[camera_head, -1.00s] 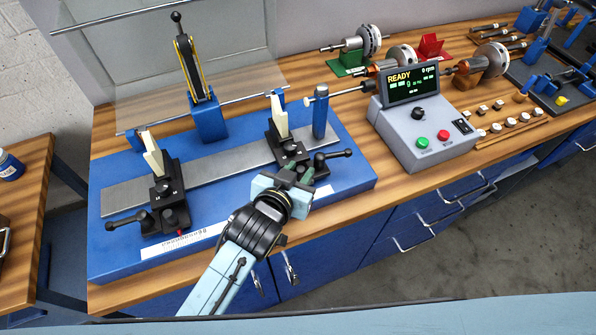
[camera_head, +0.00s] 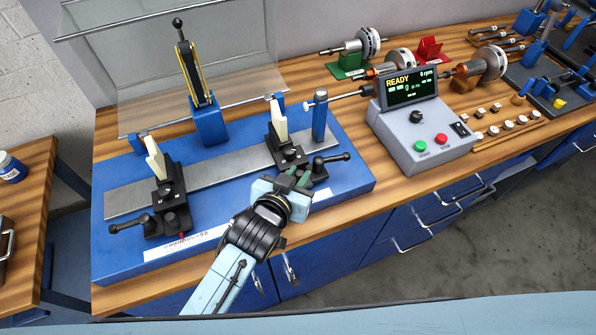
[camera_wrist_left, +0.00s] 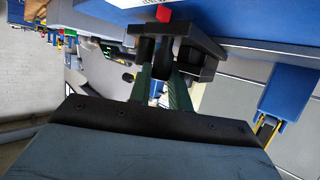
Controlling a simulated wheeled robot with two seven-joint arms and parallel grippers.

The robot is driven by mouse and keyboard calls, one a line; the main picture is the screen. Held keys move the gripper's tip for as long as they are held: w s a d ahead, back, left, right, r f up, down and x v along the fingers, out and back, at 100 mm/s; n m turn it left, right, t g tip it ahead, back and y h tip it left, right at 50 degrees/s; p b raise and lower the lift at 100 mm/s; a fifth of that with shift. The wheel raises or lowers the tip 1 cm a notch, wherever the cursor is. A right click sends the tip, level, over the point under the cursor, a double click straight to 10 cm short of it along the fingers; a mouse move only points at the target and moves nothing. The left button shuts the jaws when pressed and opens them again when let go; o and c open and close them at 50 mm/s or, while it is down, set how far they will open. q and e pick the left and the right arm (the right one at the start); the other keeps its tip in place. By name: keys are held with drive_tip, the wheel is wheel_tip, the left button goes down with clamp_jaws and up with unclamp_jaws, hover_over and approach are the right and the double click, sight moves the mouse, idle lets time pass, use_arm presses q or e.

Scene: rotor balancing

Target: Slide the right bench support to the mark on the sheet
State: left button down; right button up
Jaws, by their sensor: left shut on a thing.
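The right bench support (camera_head: 287,155) is a black block with an upright cream plate. It stands on the grey rail (camera_head: 222,172) of the blue bench base (camera_head: 110,254), toward its right end. My left gripper (camera_head: 303,180) is at its front side, shut on the support's lower front part. In the left wrist view my green fingers (camera_wrist_left: 165,85) close at a black part (camera_wrist_left: 190,40) with a red tip (camera_wrist_left: 163,14) above. A white printed strip (camera_head: 185,243) lies along the base's front left; a small white patch (camera_head: 322,195) shows by my gripper. My right gripper is not in view.
The left bench support (camera_head: 168,190) stands on the rail with its lever forward. A blue post (camera_head: 319,115) stands just right of the right support. The grey READY console (camera_head: 425,125) is farther right. Bare rail lies between the supports.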

use_arm(q)
drive_tip(key=c, duration=1.6)
unclamp_jaws()
drive_tip(key=shift+a, duration=0.1)
drive_tip(key=shift+o, duration=0.2)
drive_tip(key=shift+s, duration=0.1)
drive_tip(key=v, duration=1.3)
drive_tip(key=shift+s+a, duration=0.1)
drive_tip(key=shift+s, duration=0.05)
